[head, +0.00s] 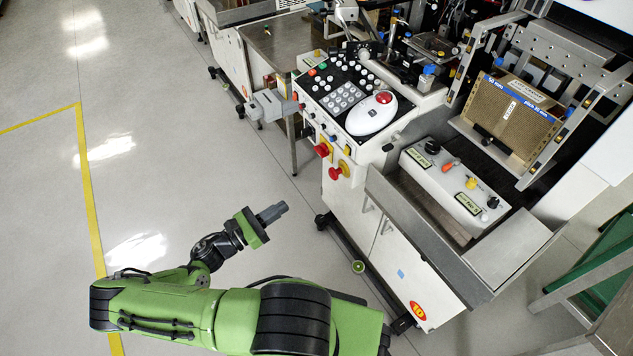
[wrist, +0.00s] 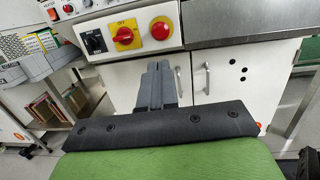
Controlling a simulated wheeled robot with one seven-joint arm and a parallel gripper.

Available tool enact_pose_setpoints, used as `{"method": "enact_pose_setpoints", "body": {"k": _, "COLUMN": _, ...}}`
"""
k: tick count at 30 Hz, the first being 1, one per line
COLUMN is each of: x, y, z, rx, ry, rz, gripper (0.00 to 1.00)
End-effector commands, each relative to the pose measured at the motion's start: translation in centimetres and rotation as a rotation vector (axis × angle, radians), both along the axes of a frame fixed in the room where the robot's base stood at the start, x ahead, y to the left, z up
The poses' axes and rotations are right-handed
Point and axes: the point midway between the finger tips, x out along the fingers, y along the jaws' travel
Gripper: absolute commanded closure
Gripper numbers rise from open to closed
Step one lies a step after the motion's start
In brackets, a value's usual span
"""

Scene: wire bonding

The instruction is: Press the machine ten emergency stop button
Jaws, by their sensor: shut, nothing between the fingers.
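The machine marked with a red 10 sticker (head: 418,310) stands to the right of my gripper. On its front panel is a round red emergency stop button (head: 335,173), which also shows at the top of the wrist view (wrist: 161,29). Beside it is a red rotary switch on a yellow plate (wrist: 125,36) marked OFF; it also shows in the head view (head: 322,149). My gripper (head: 274,211) is shut and empty, held in front of the machine, clear of the button. In the wrist view its fingertips (wrist: 158,68) appear below the button.
A white control box (head: 455,188) with several knobs rests on the machine's side shelf. White cabinet doors (head: 377,228) lie below the panel. The floor (head: 190,130) left of the machine is clear.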

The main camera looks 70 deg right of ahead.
Motion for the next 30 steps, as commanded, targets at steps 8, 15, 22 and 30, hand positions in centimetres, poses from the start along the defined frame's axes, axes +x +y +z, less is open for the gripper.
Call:
{"method": "enact_pose_setpoints", "body": {"k": 8, "x": -2.4, "y": -2.8, "z": 0.4, "rx": -0.001, "ry": 0.002, "rz": -0.008, "gripper": 1.0}}
{"method": "enact_pose_setpoints", "body": {"k": 15, "x": -5.6, "y": -7.0, "z": 0.9, "rx": -0.001, "ry": 0.0, "rz": -0.007, "gripper": 1.0}}
{"method": "enact_pose_setpoints", "body": {"k": 22, "x": -8.0, "y": -10.1, "z": 1.4, "rx": 0.0, "ry": 0.0, "rz": -0.004, "gripper": 1.0}}
{"method": "enact_pose_setpoints", "body": {"k": 30, "x": -8.6, "y": -11.0, "z": 1.6, "rx": 0.002, "ry": -0.001, "rz": -0.001, "gripper": 1.0}}
